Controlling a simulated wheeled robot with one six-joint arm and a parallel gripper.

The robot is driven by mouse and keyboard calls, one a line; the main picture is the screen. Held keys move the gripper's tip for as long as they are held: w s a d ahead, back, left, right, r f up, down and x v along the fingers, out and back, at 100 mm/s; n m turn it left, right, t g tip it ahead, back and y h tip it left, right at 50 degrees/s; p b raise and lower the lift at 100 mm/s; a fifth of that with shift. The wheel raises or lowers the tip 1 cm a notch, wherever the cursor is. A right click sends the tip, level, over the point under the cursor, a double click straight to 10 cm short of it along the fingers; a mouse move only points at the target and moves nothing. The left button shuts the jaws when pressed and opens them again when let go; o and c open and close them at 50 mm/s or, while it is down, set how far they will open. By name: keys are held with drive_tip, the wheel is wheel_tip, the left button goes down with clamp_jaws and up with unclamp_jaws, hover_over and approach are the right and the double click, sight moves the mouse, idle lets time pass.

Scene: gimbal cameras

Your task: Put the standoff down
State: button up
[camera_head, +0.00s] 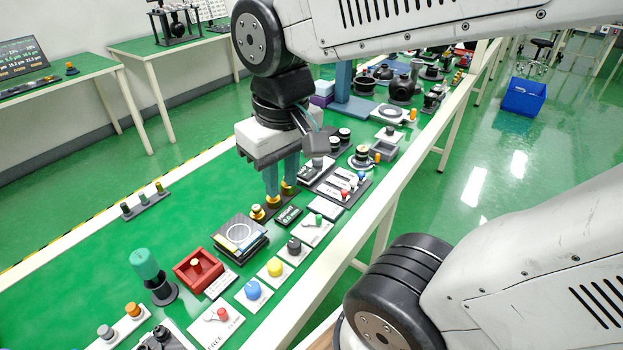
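My gripper (281,188) points down over the table, its two teal fingers a little apart. The fingertips are low over a dark strip (268,216) that carries small brass-coloured pieces, which look like standoffs. One brass piece (258,212) stands clear at the strip's near-left end. Another brass piece (289,187) shows by the right fingertip, and more brass shows at the left fingertip. The fingers partly hide these pieces. I cannot tell whether a standoff is held between the fingers or whether they touch one.
A black label block (289,215) and a dark square stack (239,238) lie close to the strip. A red box (203,271), several coloured knobs on white plates, and a teal-topped post (146,266) stand nearer. Green table is free to the strip's left.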

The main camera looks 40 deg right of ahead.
drive_tip(key=s, duration=0.1)
drive_tip(key=s+d, duration=0.1)
drive_tip(key=s, duration=0.3)
drive_tip(key=shift+d+r, duration=0.4)
drive_tip(key=shift+w, duration=0.1)
